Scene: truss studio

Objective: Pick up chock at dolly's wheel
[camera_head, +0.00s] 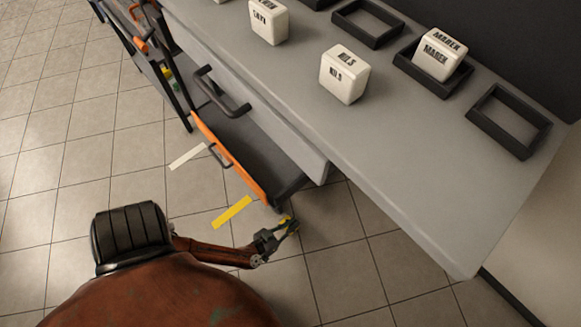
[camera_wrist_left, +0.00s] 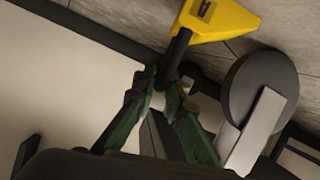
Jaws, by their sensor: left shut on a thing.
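The chock is a yellow wedge with a black handle. In the head view only a small bit of the yellow chock (camera_head: 285,219) shows, at my left gripper (camera_head: 282,229), low by the near end of the dolly (camera_head: 240,134). In the left wrist view the chock (camera_wrist_left: 222,18) is at the top, with its handle running down between the green fingers of my left gripper (camera_wrist_left: 172,82). The gripper is shut on the handle. The dolly's grey wheel (camera_wrist_left: 262,90) is just right of the chock; whether they touch is unclear. My right gripper is not in view.
The dolly, dark with an orange edge, stands under a grey table (camera_head: 350,150). White blocks (camera_head: 344,75) and black frames (camera_head: 508,121) are on the table. Yellow tape (camera_head: 232,212) and white tape (camera_head: 188,156) mark the tiled floor.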

